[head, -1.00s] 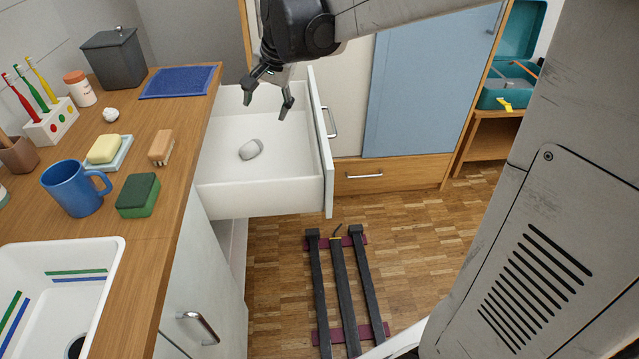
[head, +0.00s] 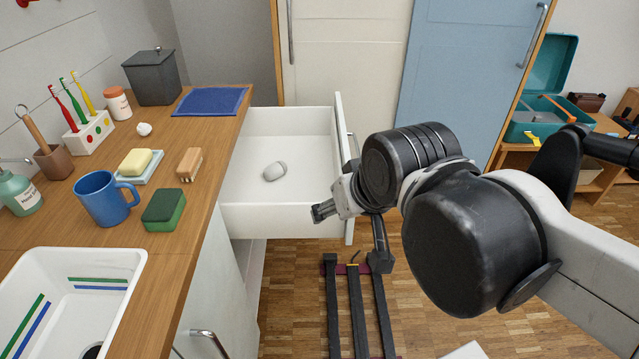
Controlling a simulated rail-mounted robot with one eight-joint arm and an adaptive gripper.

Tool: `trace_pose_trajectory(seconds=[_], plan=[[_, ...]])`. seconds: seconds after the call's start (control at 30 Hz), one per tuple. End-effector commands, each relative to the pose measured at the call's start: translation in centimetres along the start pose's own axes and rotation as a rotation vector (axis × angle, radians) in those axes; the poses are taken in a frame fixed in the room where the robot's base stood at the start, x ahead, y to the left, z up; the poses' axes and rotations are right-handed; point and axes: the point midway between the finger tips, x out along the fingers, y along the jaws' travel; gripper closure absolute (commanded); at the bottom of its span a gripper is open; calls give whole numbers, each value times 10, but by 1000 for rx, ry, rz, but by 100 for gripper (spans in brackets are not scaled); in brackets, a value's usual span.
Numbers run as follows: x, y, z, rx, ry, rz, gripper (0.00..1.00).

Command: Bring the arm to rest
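My gripper (head: 350,235) is in front of the open drawer's right side, above the floor, with its fingers spread apart and nothing seen between them. The finger on the left reaches in front of the drawer front; the other hangs down. The white drawer (head: 285,221) stands pulled out from the counter. A small white and grey object (head: 274,171), mouse-like, lies on the drawer's floor. My arm comes in from the right and hides part of the floor and cabinets.
The wooden counter (head: 215,150) on the left holds a blue mug (head: 105,198), a green sponge (head: 163,209), a brush (head: 189,164) and a sink (head: 110,258). Dark rails (head: 356,310) lie on the floor below my gripper. A teal toolbox (head: 545,110) stands at the back right.

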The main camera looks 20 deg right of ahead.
Motion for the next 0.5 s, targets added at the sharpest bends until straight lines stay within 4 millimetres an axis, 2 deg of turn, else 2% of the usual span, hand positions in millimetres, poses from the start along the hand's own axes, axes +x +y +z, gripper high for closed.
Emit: trace_pose_trajectory(seconds=[0.13,0.5], plan=[[0,1,11,-33,10,4,43],[-2,1,10,-36,12,4,43]])
